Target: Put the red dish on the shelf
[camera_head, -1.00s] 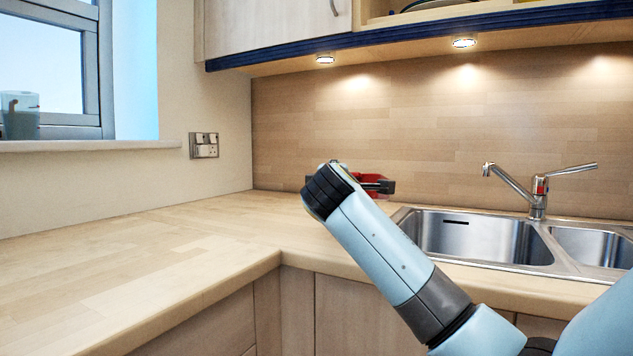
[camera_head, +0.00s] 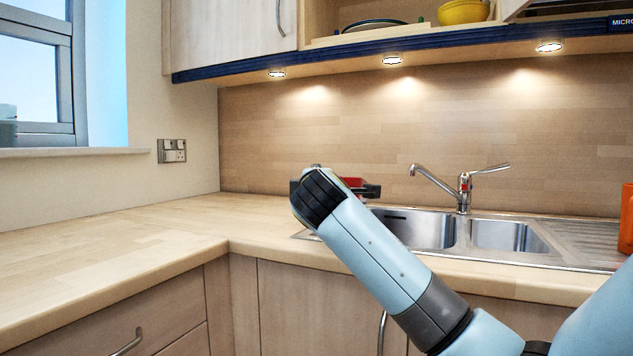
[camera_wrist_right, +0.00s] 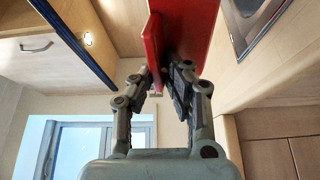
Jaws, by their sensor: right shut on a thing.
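The red dish (camera_wrist_right: 192,35) shows large in the right wrist view, between the fingers of my right gripper (camera_wrist_right: 160,82), which is shut on it. In the head view only a small red part of the dish (camera_head: 353,182) shows behind my right arm's wrist, with the dark right gripper (camera_head: 368,190) beside it, in front of the wooden backsplash. The open shelf (camera_head: 330,41) is in the upper cabinet at the top of the head view. A yellow bowl and a dark-rimmed plate stand on it. My left gripper is not in view.
The yellow bowl (camera_head: 463,12) and the plate (camera_head: 374,25) take up part of the shelf. A closed cabinet door (camera_head: 235,30) is left of it. Below are the sink (camera_head: 425,230), the tap (camera_head: 463,190) and an orange object (camera_head: 627,218). The left worktop (camera_head: 110,240) is clear.

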